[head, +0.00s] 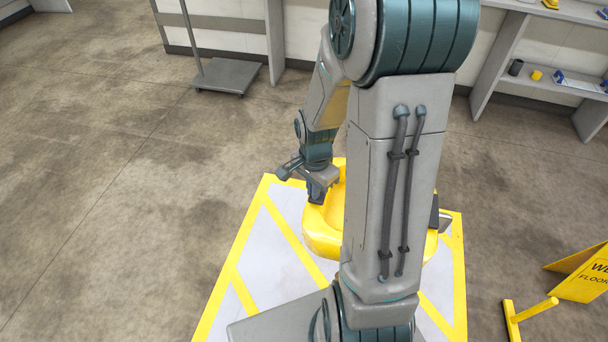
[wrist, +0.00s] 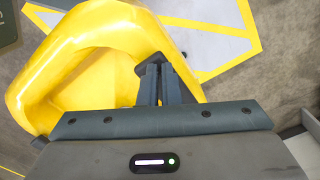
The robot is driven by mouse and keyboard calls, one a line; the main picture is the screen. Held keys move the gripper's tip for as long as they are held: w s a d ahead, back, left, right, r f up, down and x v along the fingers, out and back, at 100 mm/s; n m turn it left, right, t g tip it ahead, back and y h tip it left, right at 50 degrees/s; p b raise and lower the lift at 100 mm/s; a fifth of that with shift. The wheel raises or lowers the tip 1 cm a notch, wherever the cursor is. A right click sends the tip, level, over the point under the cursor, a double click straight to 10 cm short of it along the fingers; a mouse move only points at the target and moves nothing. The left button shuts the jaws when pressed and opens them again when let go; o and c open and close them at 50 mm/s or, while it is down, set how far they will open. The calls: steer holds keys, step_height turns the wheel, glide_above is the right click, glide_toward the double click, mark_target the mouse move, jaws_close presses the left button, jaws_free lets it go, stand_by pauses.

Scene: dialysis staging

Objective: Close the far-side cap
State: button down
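A yellow, thick-rimmed open container (head: 322,236) stands on the marked floor area, partly hidden behind my arm. In the wrist view the container (wrist: 95,28) fills the upper left, with its hollow inside showing. No part can be made out clearly as the far-side cap. My gripper (head: 318,192) is over the container's left rim in the head view. In the wrist view its fingers (wrist: 160,66) are together over the rim, with nothing visible between them. Contact with the rim cannot be told.
The container stands within a white floor area (head: 282,270) with yellow stripes. A yellow wet-floor sign (head: 585,274) and a yellow bar-shaped stand (head: 530,312) are at right. A grey platform cart (head: 227,76) and shelving (head: 500,62) are behind. The floor at left is clear.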

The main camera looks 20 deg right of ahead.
steer(key=shift+s, duration=0.1)
stand_by(0.3)
step_height(320, 180, up, 8)
steer(key=p, duration=0.6)
stand_by(0.5)
steer(key=s+a+r+n+t, duration=0.1)
steer(key=s+a+r+n, duration=0.2)
steer(key=s+r+n, duration=0.2)
steer(key=s+a+r+n+t, duration=0.2)
steer(key=s+r+n, duration=0.3)
steer(key=r+n, duration=0.3)
step_height(320, 180, up, 4)
steer(key=shift+a+f, duration=0.2)
steer(key=shift+a, duration=0.2)
